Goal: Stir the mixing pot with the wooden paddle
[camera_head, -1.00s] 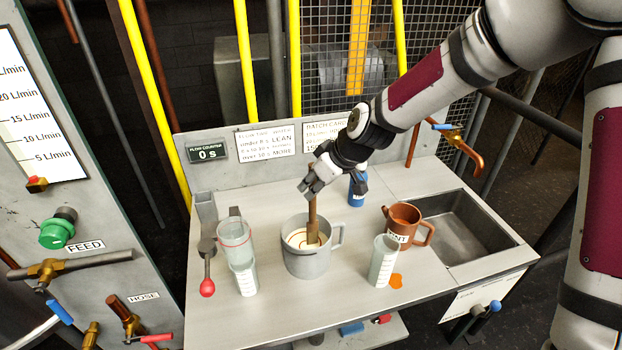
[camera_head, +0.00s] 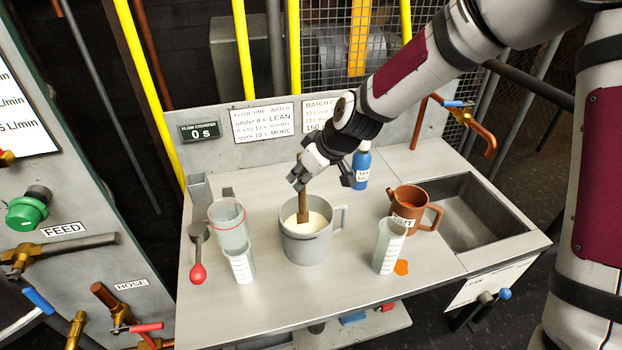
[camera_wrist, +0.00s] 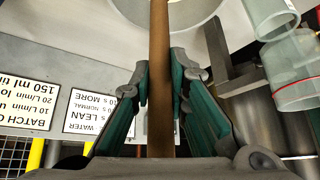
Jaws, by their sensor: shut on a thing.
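The grey mixing pot (camera_head: 307,247) stands on the bench in the middle of the head view, with its handle to the right and pale cream liquid inside. The wooden paddle (camera_head: 303,206) stands in the pot, roughly upright, its lower end in the liquid and hidden. My gripper (camera_head: 299,178) is above the pot, shut on the upper part of the paddle. In the wrist view the paddle (camera_wrist: 158,60) runs between the two fingers of my gripper (camera_wrist: 161,92), and the pot rim (camera_wrist: 195,12) shows at the top.
Left of the pot stand a clear red-rimmed cup (camera_head: 229,226), a measuring cylinder (camera_head: 239,265) and a red-ended ladle (camera_head: 198,260). Right of it are another cylinder (camera_head: 388,247), a brown jug (camera_head: 411,206) and a sink (camera_head: 487,220). A blue bottle (camera_head: 361,167) stands behind. The front bench is clear.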

